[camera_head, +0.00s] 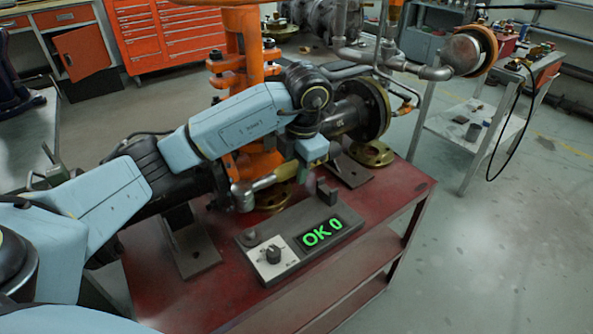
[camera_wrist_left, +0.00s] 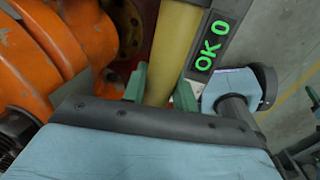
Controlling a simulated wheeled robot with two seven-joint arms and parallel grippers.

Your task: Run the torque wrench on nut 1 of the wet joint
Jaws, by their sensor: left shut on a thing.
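My left gripper (camera_head: 301,166) reaches over the red bench beside the orange valve body (camera_head: 262,165). In the left wrist view its green fingers (camera_wrist_left: 160,92) are shut on a yellow bar, the torque wrench handle (camera_wrist_left: 172,50). In the head view the wrench (camera_head: 264,184) shows as a pale handle with a grey metal head at its left end, low in front of the valve. My arm hides part of the valve and its joint. I cannot make out nut 1 or whether the wrench head sits on it.
A grey control box (camera_head: 300,240) with a knob and a green "OK 0" display lies on the red bench (camera_head: 400,205). A dark flange (camera_head: 375,108) and pipework stand behind my wrist. A grey cart (camera_head: 470,130) stands at the right; the floor between is clear.

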